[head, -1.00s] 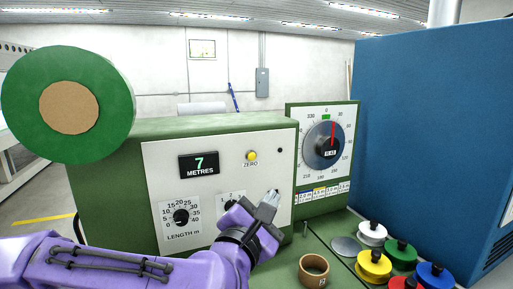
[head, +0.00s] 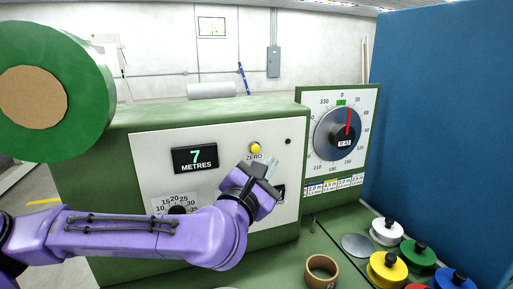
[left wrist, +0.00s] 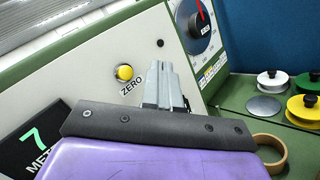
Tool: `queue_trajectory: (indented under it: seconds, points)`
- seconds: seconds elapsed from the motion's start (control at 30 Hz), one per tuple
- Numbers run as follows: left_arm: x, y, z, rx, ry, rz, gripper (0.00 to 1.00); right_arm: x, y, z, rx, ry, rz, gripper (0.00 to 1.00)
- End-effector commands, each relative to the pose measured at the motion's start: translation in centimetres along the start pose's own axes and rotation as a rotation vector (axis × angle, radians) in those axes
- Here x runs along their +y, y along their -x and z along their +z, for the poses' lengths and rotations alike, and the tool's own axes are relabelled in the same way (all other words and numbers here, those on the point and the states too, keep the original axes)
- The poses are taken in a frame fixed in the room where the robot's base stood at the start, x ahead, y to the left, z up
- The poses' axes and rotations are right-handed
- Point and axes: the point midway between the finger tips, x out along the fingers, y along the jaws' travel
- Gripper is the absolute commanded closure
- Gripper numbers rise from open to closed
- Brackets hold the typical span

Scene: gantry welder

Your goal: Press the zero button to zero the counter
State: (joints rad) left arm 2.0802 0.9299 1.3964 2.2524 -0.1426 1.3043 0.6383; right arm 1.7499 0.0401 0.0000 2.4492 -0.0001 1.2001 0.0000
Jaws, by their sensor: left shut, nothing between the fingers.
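The yellow zero button (head: 255,148) sits on the white front panel of the green machine, above the word ZERO. It also shows in the left wrist view (left wrist: 124,72), left of my fingers. The counter display (head: 195,159) reads 7 METRES. My left gripper (head: 272,168) is shut and empty, just below and right of the button in the head view. Its fingertips show in the left wrist view (left wrist: 160,68), apart from the button in the picture; their distance from the panel is hard to judge. My right gripper is not in view.
A dial with a red pointer (head: 347,127) stands right of the panel. Coloured weights, a yellow one (head: 387,270) among them, and a brown ring (head: 322,270) lie on the green bench. A blue cabinet (head: 440,110) bounds the right side.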

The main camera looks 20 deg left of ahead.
Motion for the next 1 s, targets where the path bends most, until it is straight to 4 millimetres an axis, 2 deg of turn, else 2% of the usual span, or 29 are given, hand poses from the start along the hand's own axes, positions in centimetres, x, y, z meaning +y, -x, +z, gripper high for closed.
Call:
queue_trajectory:
  seconds: [0.2, 0.4, 1.0]
  points:
    - [1.6, -2.2, -1.5, -0.001, 0.0, 0.001, 1.0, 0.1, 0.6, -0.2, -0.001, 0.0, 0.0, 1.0]
    - [2.3, -3.3, -2.2, -0.003, -0.001, -0.001, 1.0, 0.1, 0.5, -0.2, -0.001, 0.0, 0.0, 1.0]
    - [2.4, -3.5, -2.3, -0.004, -0.001, -0.002, 1.0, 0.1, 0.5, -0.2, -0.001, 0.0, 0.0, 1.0]
